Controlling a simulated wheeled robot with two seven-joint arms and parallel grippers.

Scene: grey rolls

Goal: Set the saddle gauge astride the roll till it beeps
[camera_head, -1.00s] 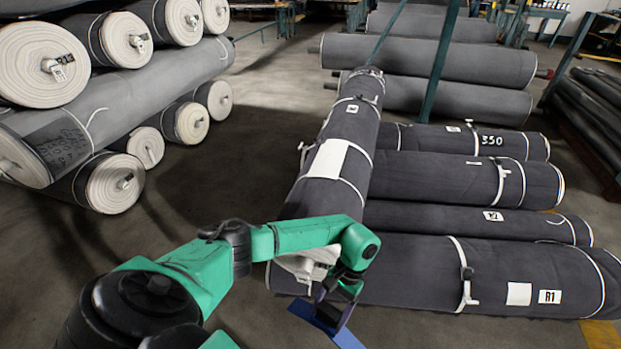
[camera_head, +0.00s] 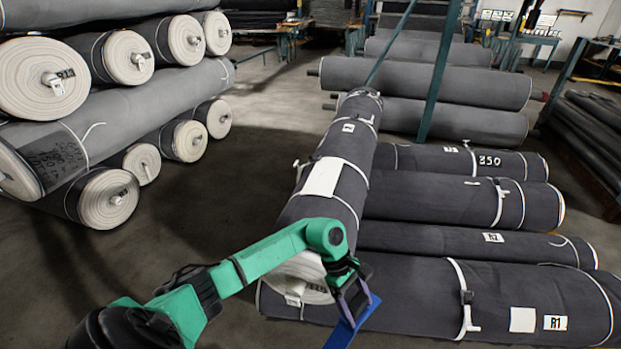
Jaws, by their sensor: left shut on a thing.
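My left gripper (camera_head: 354,302) is shut on a flat blue thing (camera_head: 344,334), which I take to be the saddle gauge. It is tilted, and its lower end is cut off by the bottom edge of the picture. The gripper and the gauge are in front of the left part of the dark grey roll marked R1 (camera_head: 530,292), just right of the near end of a long dark roll (camera_head: 325,178). I cannot tell whether the gauge touches either roll; it does not look astride one. My right gripper is not in view.
Several dark rolls lie side by side on the right, one marked R2 (camera_head: 475,240) and one marked 350 (camera_head: 465,162). The long roll lies crosswise at their left ends. Stacked rolls with pale ends (camera_head: 108,199) stand left. Bare floor (camera_head: 225,190) lies between. A green post (camera_head: 440,65) rises behind.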

